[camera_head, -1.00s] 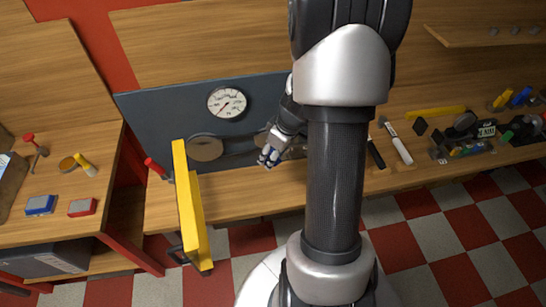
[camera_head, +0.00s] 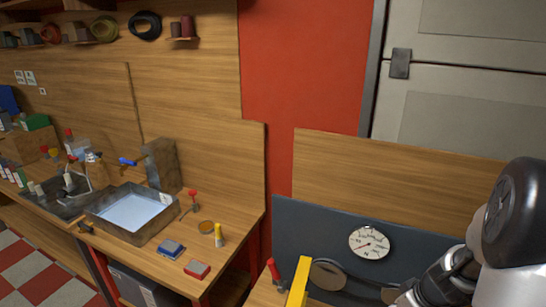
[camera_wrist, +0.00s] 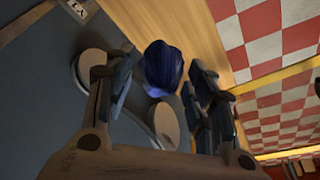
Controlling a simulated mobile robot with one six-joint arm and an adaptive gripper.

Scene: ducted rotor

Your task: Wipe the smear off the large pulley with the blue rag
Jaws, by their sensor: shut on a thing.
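My gripper (camera_wrist: 158,78) is shut on the blue rag (camera_wrist: 163,66), which bunches out between the fingertips in the wrist view. Two pale round pulleys show behind the fingers there, one at the left (camera_wrist: 90,66) and one lower right (camera_wrist: 167,122). A gap seems to separate the rag from both faces, but contact is hard to judge. In the head view one pulley (camera_head: 328,275) shows on the dark panel (camera_head: 300,228), with a belt running right from it. My arm covers the area farther right. I cannot make out a smear.
A dial gauge (camera_head: 369,242) is on the panel. A yellow bar (camera_head: 299,284) and a red handle (camera_head: 273,270) stand in front of its left part.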

